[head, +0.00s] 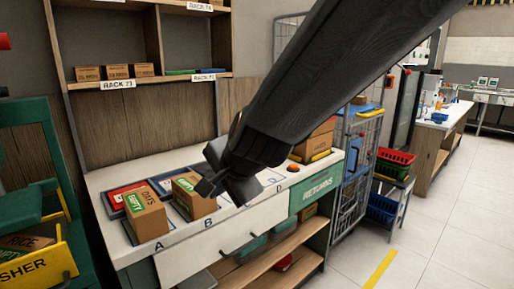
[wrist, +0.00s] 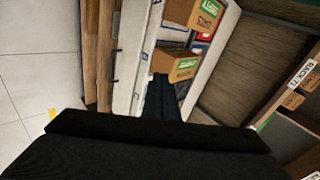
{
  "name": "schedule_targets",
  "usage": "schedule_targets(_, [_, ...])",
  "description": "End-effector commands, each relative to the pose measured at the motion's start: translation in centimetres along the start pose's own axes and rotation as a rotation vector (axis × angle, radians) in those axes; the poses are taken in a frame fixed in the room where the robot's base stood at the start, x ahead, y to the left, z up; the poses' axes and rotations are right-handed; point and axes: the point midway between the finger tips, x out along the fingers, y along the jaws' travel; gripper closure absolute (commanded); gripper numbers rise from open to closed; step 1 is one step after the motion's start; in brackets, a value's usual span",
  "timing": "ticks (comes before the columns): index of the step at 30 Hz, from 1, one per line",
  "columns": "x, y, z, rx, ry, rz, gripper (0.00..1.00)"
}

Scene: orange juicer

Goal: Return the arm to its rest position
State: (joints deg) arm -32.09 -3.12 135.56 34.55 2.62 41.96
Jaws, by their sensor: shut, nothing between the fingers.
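My gripper (head: 208,186) shows in the head view at the end of my dark arm, which reaches in from the upper right. It is shut and empty above the white counter, over the area by the letter B. In the wrist view my gripper (wrist: 168,82) points toward the counter, with its fingers together. An oats box (head: 146,214) stands at the letter A, and a second box (head: 187,192) stands at B beside my gripper. Two boxes also show in the wrist view, one nearer (wrist: 183,66) and one at the top (wrist: 209,14). My arm hides part of the counter.
The returns counter (head: 226,229) has a drawer front and a green "RETURNS" panel (head: 321,187). A wooden rack (head: 150,80) stands behind it. A wire cart (head: 357,150) and stacked baskets (head: 393,166) stand to the right. A yellow bin (head: 40,262) is at the left. The right floor is clear.

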Motion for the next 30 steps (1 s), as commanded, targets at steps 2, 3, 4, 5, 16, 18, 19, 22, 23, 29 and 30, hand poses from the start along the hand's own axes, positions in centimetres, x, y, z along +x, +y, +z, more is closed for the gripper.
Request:
schedule_targets(2, [0.3, 5.2, -3.0, -0.126, -0.003, 0.112, 1.0])
schedule_targets(3, [0.2, 7.8, -4.1, -0.192, -0.017, 0.168, 1.0])
schedule_targets(4, [0.1, 9.7, -4.9, -0.239, -0.029, 0.209, 1.0])
schedule_targets(5, [-0.2, 11.6, -5.6, -0.286, -0.044, 0.249, 1.0])
schedule_targets(16, [-6.5, 30.6, -9.8, -0.682, -0.346, 0.615, 1.0])
schedule_targets(18, [-7.4, 32.1, -9.9, -0.712, -0.384, 0.639, 1.0])
schedule_targets(19, [-7.6, 32.5, -9.9, -0.721, -0.396, 0.645, 1.0])
schedule_targets(22, [-8.0, 33.1, -9.8, -0.734, -0.414, 0.655, 1.0])
schedule_targets(23, [-8.0, 33.1, -9.8, -0.734, -0.414, 0.655, 1.0])
schedule_targets(29, [-8.0, 33.1, -9.8, -0.734, -0.414, 0.655, 1.0])
schedule_targets(30, [-8.0, 33.1, -9.8, -0.734, -0.414, 0.655, 1.0])
